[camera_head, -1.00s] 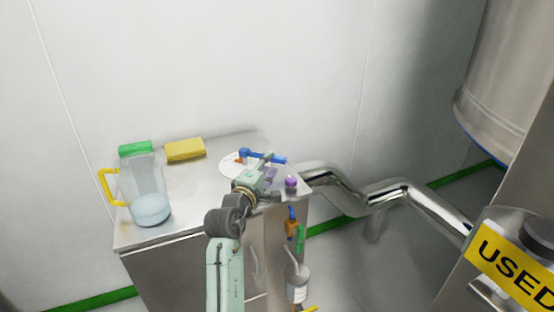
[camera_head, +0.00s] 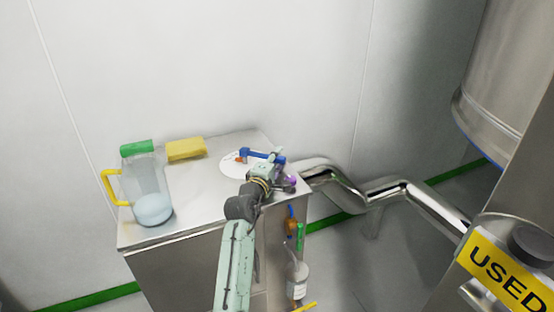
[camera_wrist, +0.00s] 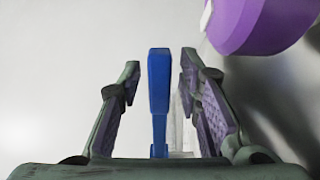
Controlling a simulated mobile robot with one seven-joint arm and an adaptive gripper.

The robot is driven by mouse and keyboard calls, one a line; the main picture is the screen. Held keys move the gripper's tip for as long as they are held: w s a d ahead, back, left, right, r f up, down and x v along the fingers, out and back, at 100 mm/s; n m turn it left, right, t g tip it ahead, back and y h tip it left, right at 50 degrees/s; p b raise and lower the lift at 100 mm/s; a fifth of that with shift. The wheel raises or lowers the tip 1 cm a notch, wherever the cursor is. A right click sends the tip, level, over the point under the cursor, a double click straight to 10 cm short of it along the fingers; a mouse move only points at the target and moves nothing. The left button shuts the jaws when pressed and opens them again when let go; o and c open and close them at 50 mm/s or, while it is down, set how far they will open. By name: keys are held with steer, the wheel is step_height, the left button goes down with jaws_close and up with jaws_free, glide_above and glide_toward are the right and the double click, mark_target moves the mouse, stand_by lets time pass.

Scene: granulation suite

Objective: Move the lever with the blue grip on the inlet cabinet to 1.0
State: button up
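The lever with the blue grip (camera_head: 258,154) lies over a round white dial plate (camera_head: 229,164) on top of the steel inlet cabinet (camera_head: 195,200). My gripper (camera_head: 274,160) is at the right end of the lever in the head view and covers part of it. In the wrist view my gripper (camera_wrist: 160,85) is open, and the blue grip (camera_wrist: 159,80) stands between its purple-padded fingers. A gap shows left of the grip and a narrower one right of it. The dial's markings are too small to read.
A purple knob (camera_wrist: 250,22) is close to the right finger. A clear jug (camera_head: 148,185) with a green lid and a yellow block (camera_head: 186,149) stand on the cabinet's left half. A steel pipe (camera_head: 405,195) runs off right. Bottles hang at the cabinet's right side.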

jaws_close()
stand_by(0.6)
